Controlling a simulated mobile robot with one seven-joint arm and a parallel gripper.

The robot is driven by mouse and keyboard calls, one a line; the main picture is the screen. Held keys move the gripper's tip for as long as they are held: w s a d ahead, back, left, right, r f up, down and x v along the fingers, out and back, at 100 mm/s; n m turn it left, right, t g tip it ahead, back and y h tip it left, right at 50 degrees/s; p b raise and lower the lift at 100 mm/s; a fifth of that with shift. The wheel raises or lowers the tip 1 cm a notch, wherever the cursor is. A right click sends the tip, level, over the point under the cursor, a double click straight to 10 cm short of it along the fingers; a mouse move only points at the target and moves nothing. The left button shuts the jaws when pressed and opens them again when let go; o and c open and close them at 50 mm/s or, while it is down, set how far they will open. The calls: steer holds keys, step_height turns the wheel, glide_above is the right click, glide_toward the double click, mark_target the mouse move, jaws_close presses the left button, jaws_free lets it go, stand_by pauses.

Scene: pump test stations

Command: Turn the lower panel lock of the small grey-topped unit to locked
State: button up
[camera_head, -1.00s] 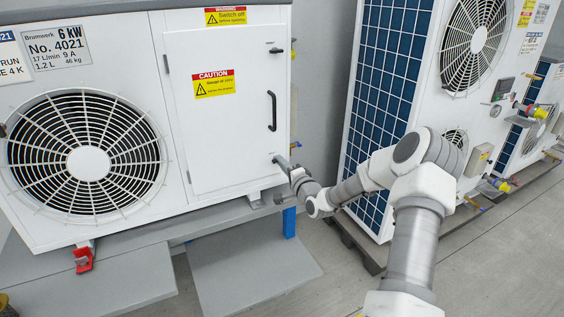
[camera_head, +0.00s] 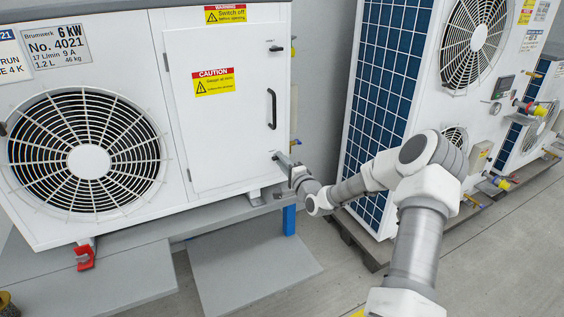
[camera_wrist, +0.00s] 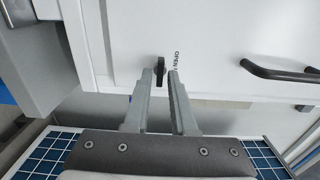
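The small grey-topped unit (camera_head: 170,190) fills the left of the head view, with its white door panel (camera_head: 225,140) facing me. The lower panel lock (camera_wrist: 160,67) is a small black knob in the wrist view, its long side running up and down the picture. The word OPEN is printed just right of it. My gripper (camera_wrist: 162,74) has one finger on each side of the lock, with a narrow gap visible between them.
A black door handle (camera_head: 272,110) is above the gripper, and the upper lock (camera_head: 276,48) is near the panel's top. A tall unit with a blue finned side (camera_head: 385,95) stands close on the right of my arm. A grey platform (camera_head: 245,270) lies below.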

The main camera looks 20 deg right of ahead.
steer(key=shift+o, duration=0.8)
steer(key=shift+s, duration=0.1)
steer(key=s+p, duration=0.3)
steer(key=s, duration=1.4)
steer(key=shift+d, duration=0.3)
